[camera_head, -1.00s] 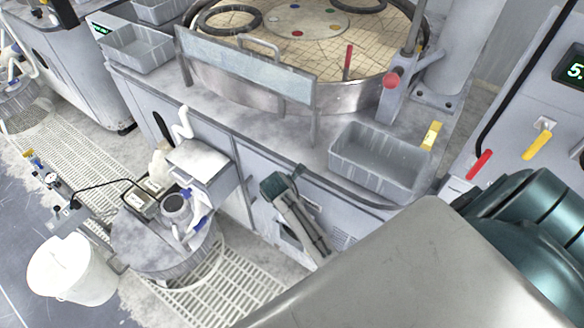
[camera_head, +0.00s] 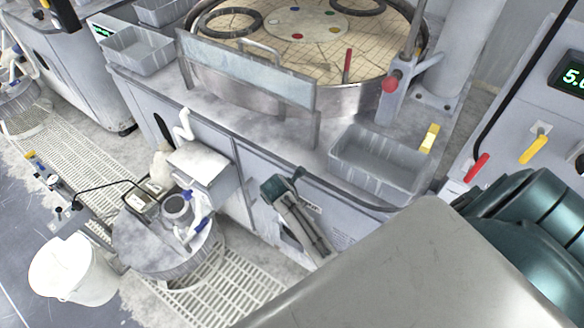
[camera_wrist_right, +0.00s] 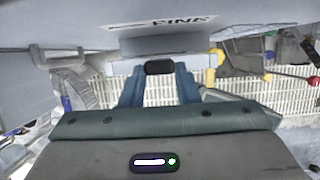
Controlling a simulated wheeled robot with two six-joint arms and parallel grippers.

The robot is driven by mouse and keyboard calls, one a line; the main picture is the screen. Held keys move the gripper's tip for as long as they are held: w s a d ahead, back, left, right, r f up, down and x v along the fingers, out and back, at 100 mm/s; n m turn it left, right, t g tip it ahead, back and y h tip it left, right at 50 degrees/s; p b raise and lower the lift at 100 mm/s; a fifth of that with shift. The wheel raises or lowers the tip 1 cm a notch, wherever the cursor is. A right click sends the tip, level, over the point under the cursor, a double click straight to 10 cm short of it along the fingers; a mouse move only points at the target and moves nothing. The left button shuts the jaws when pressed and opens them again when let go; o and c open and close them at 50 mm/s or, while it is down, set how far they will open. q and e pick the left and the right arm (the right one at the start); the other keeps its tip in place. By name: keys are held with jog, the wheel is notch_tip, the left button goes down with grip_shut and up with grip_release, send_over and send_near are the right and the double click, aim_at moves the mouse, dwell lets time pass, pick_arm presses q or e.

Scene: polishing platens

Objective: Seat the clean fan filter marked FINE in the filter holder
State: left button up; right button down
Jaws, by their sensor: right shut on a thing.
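In the head view large grey and teal parts of my own body cover the lower right, and neither gripper nor the filter shows there. My left gripper is not in view. I cannot clearly pick out the filter holder in either view.
A polishing machine with a round platen (camera_head: 300,50) fills the back. A grey bin (camera_head: 375,165) sits on its ledge. A grey drum (camera_head: 150,250) and a white bucket (camera_head: 62,268) stand at lower left by the floor grating (camera_head: 235,300).

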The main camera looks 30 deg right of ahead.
jog(key=shift+p, duration=0.35)
jog(key=shift+f+b, duration=1.3)
jog(key=shift+f, duration=1.65)
notch_tip(320, 180, down, 8)
jog(key=b, duration=0.3)
jog(key=shift+r+b, duration=0.15)
jog(key=shift+b, duration=0.25)
dwell(2.0)
jog(key=c, duration=1)
grip_release()
jog(key=shift+r, duration=0.1)
jog(key=b+v, duration=0.1)
jog(key=v, duration=0.9)
jog(key=shift+s+a+r, duration=0.1)
jog(key=shift+a+r, duration=0.1)
jog(key=shift+r, duration=0.1)
